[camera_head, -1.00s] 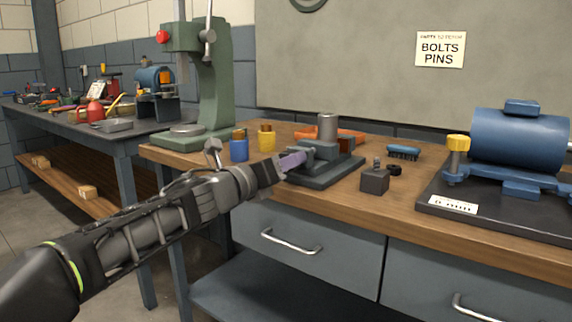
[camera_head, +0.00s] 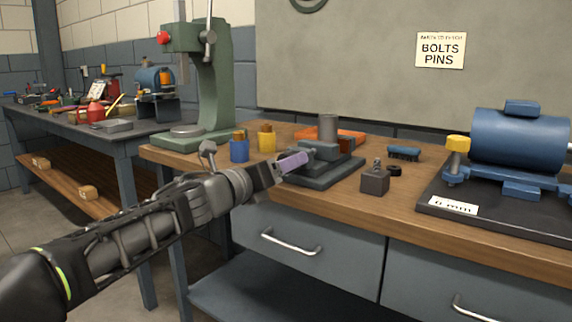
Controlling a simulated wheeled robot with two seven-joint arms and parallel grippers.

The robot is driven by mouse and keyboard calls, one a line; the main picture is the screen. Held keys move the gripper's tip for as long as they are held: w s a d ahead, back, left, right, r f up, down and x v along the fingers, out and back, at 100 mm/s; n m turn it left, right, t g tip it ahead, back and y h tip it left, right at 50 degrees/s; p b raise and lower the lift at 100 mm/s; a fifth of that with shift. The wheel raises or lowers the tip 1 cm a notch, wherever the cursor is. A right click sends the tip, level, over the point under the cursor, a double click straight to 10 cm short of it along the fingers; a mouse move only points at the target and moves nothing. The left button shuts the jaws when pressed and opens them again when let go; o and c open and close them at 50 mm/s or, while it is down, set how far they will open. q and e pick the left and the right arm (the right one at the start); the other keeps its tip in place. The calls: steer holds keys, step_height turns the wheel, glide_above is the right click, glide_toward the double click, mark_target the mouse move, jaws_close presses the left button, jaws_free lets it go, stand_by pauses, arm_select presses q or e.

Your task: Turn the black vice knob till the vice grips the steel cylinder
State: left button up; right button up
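The grey vice (camera_head: 317,177) sits on the wooden workbench near its front edge. The steel cylinder (camera_head: 328,128) stands upright at the vice, towards its back; whether the jaws touch it is too small to tell. My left gripper (camera_head: 292,163) is at the vice's left end, with a purple finger-like part pointing towards it. I cannot see the black vice knob; the gripper may hide it. Whether the fingers are open or shut does not show. My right gripper is out of view.
A blue pot (camera_head: 239,151) and a yellow pot (camera_head: 266,142) stand behind my gripper. An orange tray (camera_head: 352,136) lies behind the vice. A dark block (camera_head: 374,182), a brush (camera_head: 404,153) and a blue motor (camera_head: 519,142) are to the right. A green press (camera_head: 215,95) stands left.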

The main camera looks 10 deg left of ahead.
arm_select(q)
steer(key=v, duration=0.6)
steer(key=shift+s+p, duration=0.25)
steer(key=shift+p, duration=0.1)
stand_by(0.3)
